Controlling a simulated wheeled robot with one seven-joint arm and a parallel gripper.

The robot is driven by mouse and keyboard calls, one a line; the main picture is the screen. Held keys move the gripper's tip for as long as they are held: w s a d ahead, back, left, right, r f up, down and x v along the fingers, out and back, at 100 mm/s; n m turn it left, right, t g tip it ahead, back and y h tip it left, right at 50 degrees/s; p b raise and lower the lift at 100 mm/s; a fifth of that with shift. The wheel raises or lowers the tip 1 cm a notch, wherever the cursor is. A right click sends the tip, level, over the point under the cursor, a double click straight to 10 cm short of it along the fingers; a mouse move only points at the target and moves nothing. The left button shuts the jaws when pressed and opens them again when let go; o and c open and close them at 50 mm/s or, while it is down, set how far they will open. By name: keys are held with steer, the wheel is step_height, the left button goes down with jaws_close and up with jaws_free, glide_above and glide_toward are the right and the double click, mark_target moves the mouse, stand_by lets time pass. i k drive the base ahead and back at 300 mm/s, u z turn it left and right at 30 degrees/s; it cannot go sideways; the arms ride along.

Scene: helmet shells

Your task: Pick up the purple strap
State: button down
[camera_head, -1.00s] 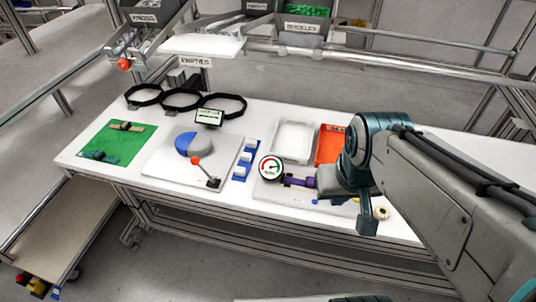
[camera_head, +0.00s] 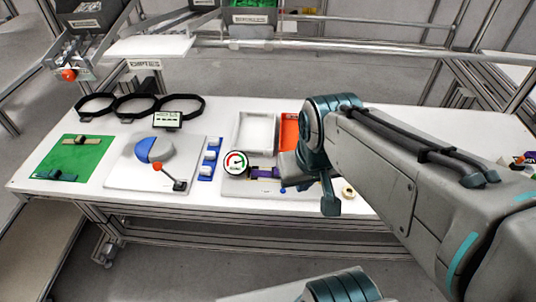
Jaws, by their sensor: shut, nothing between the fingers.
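The purple strap (camera_head: 264,172) is a small purple piece at the middle of the white table, just right of a round gauge (camera_head: 236,163) with a red and green dial. A dark part shows at its left end. My gripper (camera_head: 286,167) comes in from the right, with its grey body close against the strap's right side in this view. The gripper is shut and holds nothing. Its fingertips are hard to make out, and I cannot tell if they touch the strap. My arm hides the area to the right.
A white tray (camera_head: 257,132) and an orange tray (camera_head: 289,133) stand behind the strap. Blue blocks (camera_head: 208,157) and a board with a red-knobbed lever (camera_head: 169,174) lie left. A green mat (camera_head: 73,158) is far left. A pale ring (camera_head: 348,192) sits near the front edge.

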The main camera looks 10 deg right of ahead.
mark_target(274, 173)
steer(key=u, duration=1.85)
steer(key=i, duration=0.95)
steer(key=z, duration=3)
